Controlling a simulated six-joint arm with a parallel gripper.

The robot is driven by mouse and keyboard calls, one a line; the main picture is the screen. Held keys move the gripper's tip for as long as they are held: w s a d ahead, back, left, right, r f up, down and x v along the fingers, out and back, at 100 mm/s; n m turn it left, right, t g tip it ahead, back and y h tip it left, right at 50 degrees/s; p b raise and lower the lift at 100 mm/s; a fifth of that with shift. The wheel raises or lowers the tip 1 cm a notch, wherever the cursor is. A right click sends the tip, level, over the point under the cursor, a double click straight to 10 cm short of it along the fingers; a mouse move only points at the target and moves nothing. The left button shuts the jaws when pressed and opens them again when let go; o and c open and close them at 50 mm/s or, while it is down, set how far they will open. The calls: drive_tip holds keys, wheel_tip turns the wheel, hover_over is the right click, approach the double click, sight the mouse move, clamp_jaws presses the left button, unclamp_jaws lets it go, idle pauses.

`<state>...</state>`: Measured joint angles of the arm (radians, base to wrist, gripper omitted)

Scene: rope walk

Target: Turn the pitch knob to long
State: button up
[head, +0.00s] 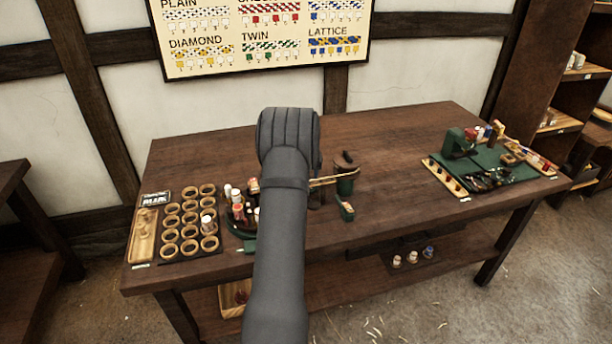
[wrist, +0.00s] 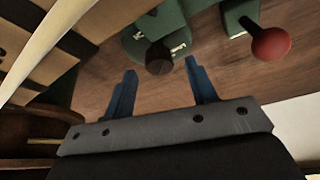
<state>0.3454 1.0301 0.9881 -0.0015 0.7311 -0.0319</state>
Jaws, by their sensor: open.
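In the wrist view a dark round knob (wrist: 159,59), which looks like the pitch knob, stands on a green housing (wrist: 140,48) with small white labels. The label text and the knob's setting are too small to read. My gripper (wrist: 161,68) is open, with its two blue fingers pointing towards the knob. The knob shows in the gap between the fingertips, and neither finger visibly touches it. In the head view my arm hides the gripper and I cannot make out the knob.
Wooden rings (head: 189,232) lie left, and a green mat (head: 487,180) with tools lies right.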

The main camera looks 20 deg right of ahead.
drive_tip(key=shift+w+d+f, duration=0.1)
drive_tip(key=shift+w+f, duration=0.15)
drive_tip(key=shift+f, duration=0.4)
drive_tip(key=c, duration=1)
drive_tip(key=shift+o, duration=0.2)
drive_tip(key=shift+n, duration=0.4)
drive_tip(key=n+y, duration=0.1)
drive_tip(key=n, duration=0.2)
drive_tip(key=shift+d+n+y, duration=0.15)
drive_tip(key=shift+n+y, duration=0.15)
drive_tip(key=shift+y, duration=0.1)
drive_tip(key=shift+n+y, duration=0.8)
drive_tip(key=shift+n, duration=1.4)
